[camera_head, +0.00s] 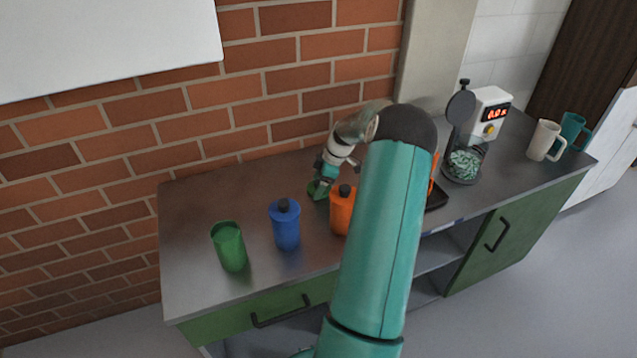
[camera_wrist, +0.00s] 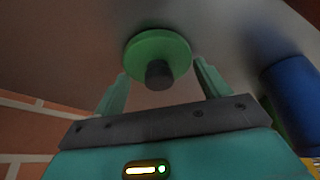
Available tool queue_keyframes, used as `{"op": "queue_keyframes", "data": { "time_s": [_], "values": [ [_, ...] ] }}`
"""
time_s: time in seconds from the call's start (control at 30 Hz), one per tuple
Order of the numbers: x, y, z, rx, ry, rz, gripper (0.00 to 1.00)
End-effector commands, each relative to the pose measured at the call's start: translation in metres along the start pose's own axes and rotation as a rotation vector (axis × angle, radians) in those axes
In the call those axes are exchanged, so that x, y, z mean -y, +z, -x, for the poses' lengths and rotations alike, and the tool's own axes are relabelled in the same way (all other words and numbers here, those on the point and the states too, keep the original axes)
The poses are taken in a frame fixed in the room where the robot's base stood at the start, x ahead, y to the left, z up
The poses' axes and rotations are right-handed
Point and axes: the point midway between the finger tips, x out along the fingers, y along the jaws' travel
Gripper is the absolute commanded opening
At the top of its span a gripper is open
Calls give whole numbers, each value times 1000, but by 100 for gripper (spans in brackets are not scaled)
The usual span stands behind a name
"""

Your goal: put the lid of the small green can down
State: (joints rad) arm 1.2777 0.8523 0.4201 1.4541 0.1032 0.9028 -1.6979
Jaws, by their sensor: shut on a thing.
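The small green can (camera_head: 229,250) stands upright at the left front of the counter, with no lid on it. My gripper (camera_head: 322,181) is near the back of the counter, behind and between the blue and orange cans. It is shut on the green lid (camera_head: 318,190). In the wrist view the lid (camera_wrist: 146,52), a round green disc with a dark knob (camera_wrist: 159,74), sits between the two fingers of my gripper (camera_wrist: 160,78). The lid is low over the counter; I cannot tell whether it touches it.
A blue can (camera_head: 285,226) and an orange can (camera_head: 341,211), both with dark knobs, stand right of the green can. The counter (camera_head: 190,205) is clear at the back left. A white device (camera_head: 490,112) with a red display and two mugs (camera_head: 545,141) stand at right.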

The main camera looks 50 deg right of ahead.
Motion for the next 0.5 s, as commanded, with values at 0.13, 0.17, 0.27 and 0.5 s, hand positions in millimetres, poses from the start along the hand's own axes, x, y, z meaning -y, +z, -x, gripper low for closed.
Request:
{"op": "queue_keyframes", "data": {
  "time_s": [0.13,0.17,0.27,0.5],
  "values": [
    [0,1,-3,0,-1,0,52],
    [0,1,-2,0,0,0,80],
    [0,1,-2,0,0,0,97],
    [0,1,-2,0,0,0,97]
  ]
}}
